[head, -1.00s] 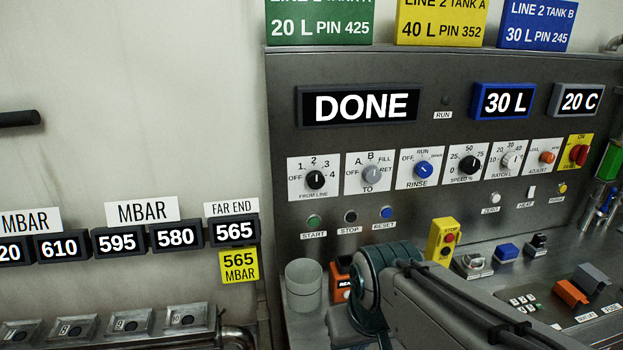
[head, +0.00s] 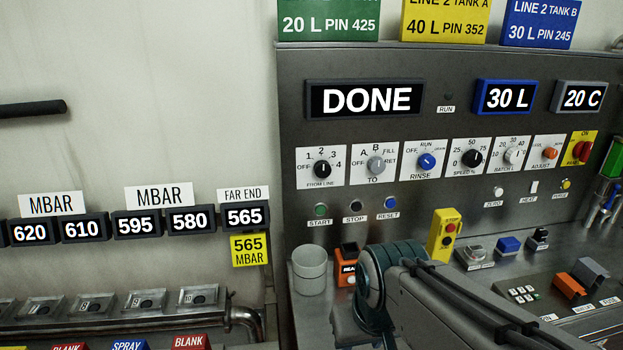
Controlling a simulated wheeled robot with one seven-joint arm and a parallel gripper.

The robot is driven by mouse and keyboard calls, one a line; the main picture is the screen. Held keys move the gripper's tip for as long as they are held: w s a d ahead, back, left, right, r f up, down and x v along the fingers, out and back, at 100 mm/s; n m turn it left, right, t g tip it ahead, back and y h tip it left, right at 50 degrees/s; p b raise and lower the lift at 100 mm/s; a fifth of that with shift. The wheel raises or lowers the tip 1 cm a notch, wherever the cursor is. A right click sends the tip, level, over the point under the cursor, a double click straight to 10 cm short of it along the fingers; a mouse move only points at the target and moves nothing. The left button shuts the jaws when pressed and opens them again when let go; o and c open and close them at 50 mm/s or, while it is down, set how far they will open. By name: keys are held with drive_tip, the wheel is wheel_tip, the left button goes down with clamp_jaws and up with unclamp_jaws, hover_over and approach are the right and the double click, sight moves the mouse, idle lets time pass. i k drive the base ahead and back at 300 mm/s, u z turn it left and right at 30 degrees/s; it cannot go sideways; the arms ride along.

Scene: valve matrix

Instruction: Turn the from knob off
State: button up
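The FROM LINE knob (head: 322,169) is a black round knob on a white plate on the grey control panel. The plate is marked OFF at the left, then 1, 2, 3 and 4 clockwise. The knob is too small to tell for certain which mark it points to. The grey TO knob (head: 376,165) is just right of it, and the blue RINSE knob (head: 426,161) is further right. My arm shows at the bottom of the head view, below the panel. My gripper is not in view, and nothing is seen touching the FROM LINE knob.
The display (head: 365,100) above the knobs reads DONE. Green START, black STOP and blue RESET buttons sit below the knobs. A grey cup (head: 309,270), an orange box (head: 347,262) and a yellow button box (head: 444,236) stand on the ledge near my arm.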

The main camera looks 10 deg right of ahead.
sight(322, 169)
drive_tip(key=z, duration=0.05)
drive_tip(key=k, duration=1.4)
drive_tip(key=u, duration=0.5)
drive_tip(key=i, duration=1.55)
drive_tip(key=z, duration=1.25)
